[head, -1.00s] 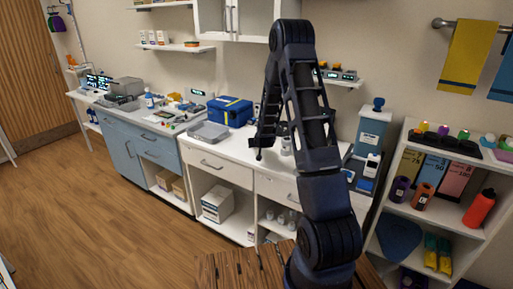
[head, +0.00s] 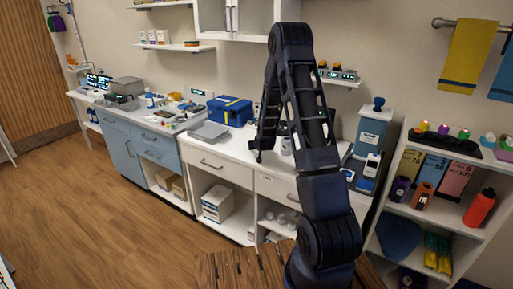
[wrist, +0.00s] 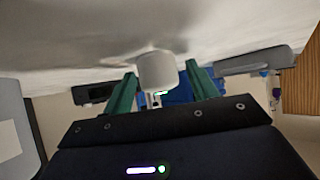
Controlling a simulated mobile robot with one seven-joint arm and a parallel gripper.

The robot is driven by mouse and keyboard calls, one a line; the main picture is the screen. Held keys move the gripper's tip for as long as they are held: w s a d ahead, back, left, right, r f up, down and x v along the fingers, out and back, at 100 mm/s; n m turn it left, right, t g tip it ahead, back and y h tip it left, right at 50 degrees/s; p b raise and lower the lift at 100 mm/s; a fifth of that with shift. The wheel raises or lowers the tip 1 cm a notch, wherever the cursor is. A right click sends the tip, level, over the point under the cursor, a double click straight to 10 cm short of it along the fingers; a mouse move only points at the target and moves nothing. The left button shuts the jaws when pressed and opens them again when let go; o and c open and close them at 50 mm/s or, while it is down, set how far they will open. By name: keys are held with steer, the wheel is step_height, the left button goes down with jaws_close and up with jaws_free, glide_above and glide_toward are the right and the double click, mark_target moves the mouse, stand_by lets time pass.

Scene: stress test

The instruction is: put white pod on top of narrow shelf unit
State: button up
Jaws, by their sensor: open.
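A white rounded pod (wrist: 156,70) shows in the wrist view, between the two green fingers of my gripper (wrist: 160,80). The fingers are apart, with a gap visible on each side of the pod. In the head view my gripper (head: 262,148) is low over the white counter, partly hidden by my arm. A small white cylinder (head: 286,146) beside it may be the same pod. The narrow shelf unit (head: 452,219) appears to be the white open shelving at the right.
A blue box (head: 230,110) and a grey tray (head: 208,132) stand on the counter left of my gripper. A blue-grey dispenser (head: 371,132) stands right of my arm. A wall shelf (head: 340,81) hangs above. Open wooden floor (head: 110,210) lies at the left.

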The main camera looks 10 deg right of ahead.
steer(key=v, duration=1.1)
steer(key=shift+s+r, duration=0.25)
steer(key=shift+s, duration=0.05)
steer(key=s+r+g, duration=0.2)
steer(key=s+r, duration=1)
steer(key=s, duration=0.2)
steer(key=s+d+r+g, duration=0.1)
steer(key=s+r+g, duration=0.2)
steer(key=s+r, duration=0.9)
steer(key=s, duration=0.2)
steer(key=shift+s+d+r, duration=0.15)
steer(key=shift+s+r, duration=0.05)
steer(key=shift+s, duration=0.2)
steer(key=shift+o, duration=0.5)
steer(key=s+r+g, duration=0.1)
steer(key=s+r, duration=0.1)
steer(key=s, duration=1)
steer(key=shift+s+d+g, duration=0.2)
steer(key=shift+d+g, duration=0.1)
steer(key=shift+r, duration=0.1)
steer(key=shift+w, duration=0.1)
